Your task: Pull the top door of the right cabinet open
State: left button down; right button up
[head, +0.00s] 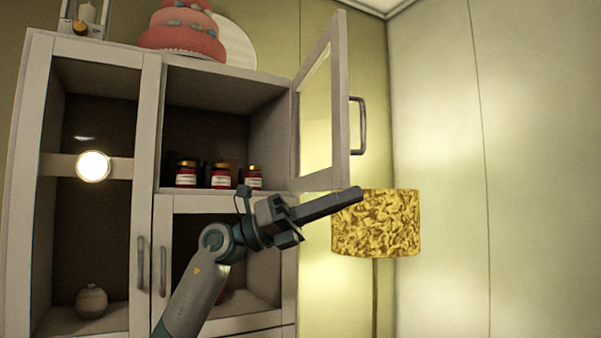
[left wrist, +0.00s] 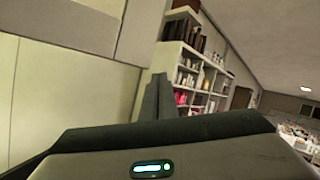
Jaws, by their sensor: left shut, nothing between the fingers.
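The right cabinet's top door (head: 339,100) stands swung open to the right in the head view, with a glass pane and a dark bar handle (head: 362,126) on its right side. Behind it the top compartment (head: 205,135) is exposed. My left gripper (head: 356,195) is shut and empty, its fingers pointing right just below the door's lower edge and below the handle. I cannot tell whether it touches the door. The shut fingers also show in the left wrist view (left wrist: 156,98). My right gripper is not in view.
Several red-labelled jars (head: 220,176) stand in the top compartment. A pink tiered cake (head: 184,30) sits on the cabinet top. A gold patterned lampshade (head: 392,225) is right of the gripper, near the wall. The left wrist view shows a stocked shelf (left wrist: 195,75) farther off.

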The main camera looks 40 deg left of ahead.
aim_at(340, 162)
pick_arm(q)
jog(key=s+a+r+t+y, duration=0.1)
jog(key=s+a+r+y, duration=0.2)
jog(key=s+a, duration=0.3)
jog(key=s+a+r+t+y, duration=0.2)
jog(key=s+a+r+y, duration=0.2)
jog(key=s+a+y, duration=0.1)
jog(key=shift+s+a+t+y, duration=0.3)
jog(key=shift+s+a, duration=0.3)
jog(key=shift+a, duration=0.2)
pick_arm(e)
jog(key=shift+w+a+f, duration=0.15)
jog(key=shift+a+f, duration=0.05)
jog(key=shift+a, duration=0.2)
